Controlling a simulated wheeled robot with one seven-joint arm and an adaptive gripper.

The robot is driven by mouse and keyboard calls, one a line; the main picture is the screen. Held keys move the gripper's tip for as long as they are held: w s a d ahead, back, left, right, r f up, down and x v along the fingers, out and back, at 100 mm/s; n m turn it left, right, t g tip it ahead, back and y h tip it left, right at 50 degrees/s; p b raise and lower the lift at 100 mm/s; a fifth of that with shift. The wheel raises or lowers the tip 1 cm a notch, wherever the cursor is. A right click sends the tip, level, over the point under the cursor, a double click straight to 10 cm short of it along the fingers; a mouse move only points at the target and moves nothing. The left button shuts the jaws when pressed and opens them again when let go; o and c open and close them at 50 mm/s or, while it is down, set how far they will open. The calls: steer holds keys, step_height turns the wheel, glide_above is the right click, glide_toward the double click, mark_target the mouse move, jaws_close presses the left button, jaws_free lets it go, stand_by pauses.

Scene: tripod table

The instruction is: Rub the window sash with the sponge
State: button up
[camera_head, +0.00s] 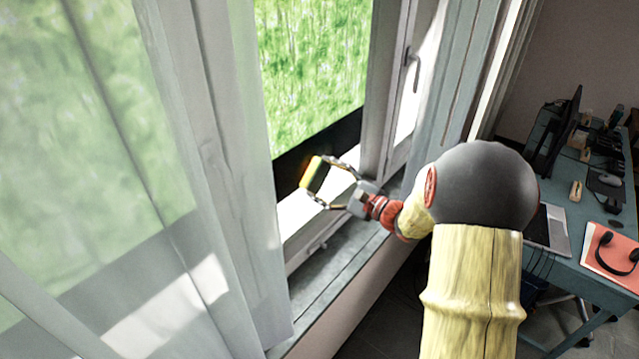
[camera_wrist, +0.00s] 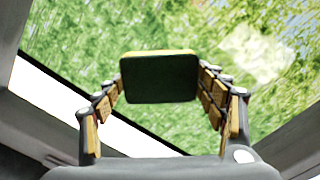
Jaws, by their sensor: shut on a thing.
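The sponge (camera_head: 315,174) is a small block, yellow on one face and dark green on the other. It also shows in the wrist view (camera_wrist: 160,77), with its dark face towards the camera. My gripper (camera_head: 322,183) is shut on it, with one finger on each side in the wrist view (camera_wrist: 160,80). The window sash (camera_head: 383,85) is a pale frame with a handle, to the right of the sponge in the head view. The gripper is in front of the window opening, above the sill. I cannot tell whether the sponge touches any part of the window.
A sheer curtain (camera_head: 120,130) hangs on the left. A grey ledge (camera_head: 345,262) runs below the window. On the right, a blue desk (camera_head: 590,225) holds a laptop (camera_head: 548,230), headphones (camera_head: 612,252) and a monitor (camera_head: 560,130). Green grass shows outside.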

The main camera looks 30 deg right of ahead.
mark_target(325, 167)
steer(key=w+d+b, duration=0.3)
steer(key=d, duration=0.6)
steer(key=shift+w+d, duration=0.3)
stand_by(0.7)
steer(key=shift+a+r, duration=0.1)
